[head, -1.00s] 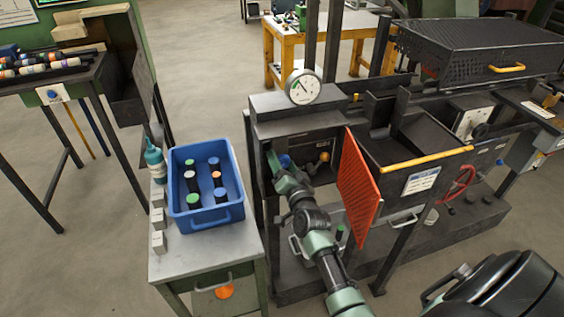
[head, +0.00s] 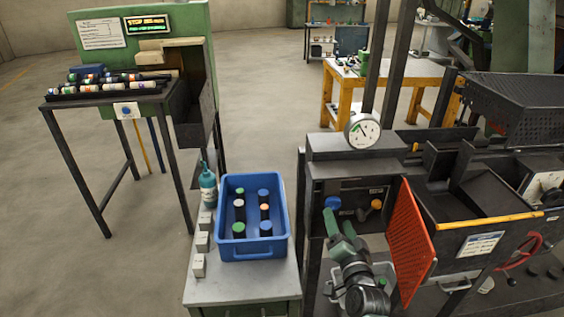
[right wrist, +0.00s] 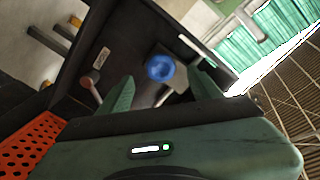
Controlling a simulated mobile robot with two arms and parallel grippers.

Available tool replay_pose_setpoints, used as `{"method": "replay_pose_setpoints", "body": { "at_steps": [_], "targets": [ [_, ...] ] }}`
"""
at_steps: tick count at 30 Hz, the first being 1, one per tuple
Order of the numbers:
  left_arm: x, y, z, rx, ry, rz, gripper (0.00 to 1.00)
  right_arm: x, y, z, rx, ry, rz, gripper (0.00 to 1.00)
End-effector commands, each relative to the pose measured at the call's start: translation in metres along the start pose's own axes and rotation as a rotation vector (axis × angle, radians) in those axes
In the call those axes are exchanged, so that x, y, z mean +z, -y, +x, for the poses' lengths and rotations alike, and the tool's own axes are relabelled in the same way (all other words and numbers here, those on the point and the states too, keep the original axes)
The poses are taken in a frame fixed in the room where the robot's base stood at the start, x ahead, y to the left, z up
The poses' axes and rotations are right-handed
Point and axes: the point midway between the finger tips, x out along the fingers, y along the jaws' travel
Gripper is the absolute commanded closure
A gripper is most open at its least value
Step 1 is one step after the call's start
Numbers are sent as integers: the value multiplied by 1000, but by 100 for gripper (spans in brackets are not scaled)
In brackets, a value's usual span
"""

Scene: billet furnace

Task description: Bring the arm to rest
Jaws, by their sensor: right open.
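My right gripper (head: 340,224) is in front of the dark furnace cabinet's open bay, just below a blue knob (head: 332,203) in the head view. The right wrist view shows its two green fingers (right wrist: 166,88) spread apart with nothing held. The blue knob (right wrist: 160,68) shows beyond them, in the gap between the fingers; whether they touch it I cannot tell. My right arm comes up from the bottom of the head view. My left gripper is not in view.
An orange perforated door (head: 410,243) stands open just right of my right arm. An amber knob (head: 376,205) sits right of the blue one. A blue bin (head: 253,253) with several capped cylinders stands on a bench to the left. A pressure gauge (head: 363,130) tops the cabinet.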

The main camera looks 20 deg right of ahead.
Motion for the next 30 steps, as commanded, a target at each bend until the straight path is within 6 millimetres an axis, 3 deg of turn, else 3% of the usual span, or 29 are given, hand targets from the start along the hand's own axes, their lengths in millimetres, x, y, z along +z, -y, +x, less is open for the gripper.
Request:
{"method": "replay_pose_setpoints", "body": {
  "at_steps": [5,8,12,15,21,30],
  "targets": [
    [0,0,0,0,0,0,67,11,4,-6,-2,59,-43,36],
    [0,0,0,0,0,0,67,39,11,-26,-3,209,-147,36],
    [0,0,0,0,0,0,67,93,15,-90,12,537,-385,36],
    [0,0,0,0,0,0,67,117,10,-140,35,735,-529,36],
    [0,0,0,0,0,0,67,131,-3,-215,76,992,-710,36],
    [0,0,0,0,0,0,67,123,-17,-300,132,1253,-878,36]
  ]
}}
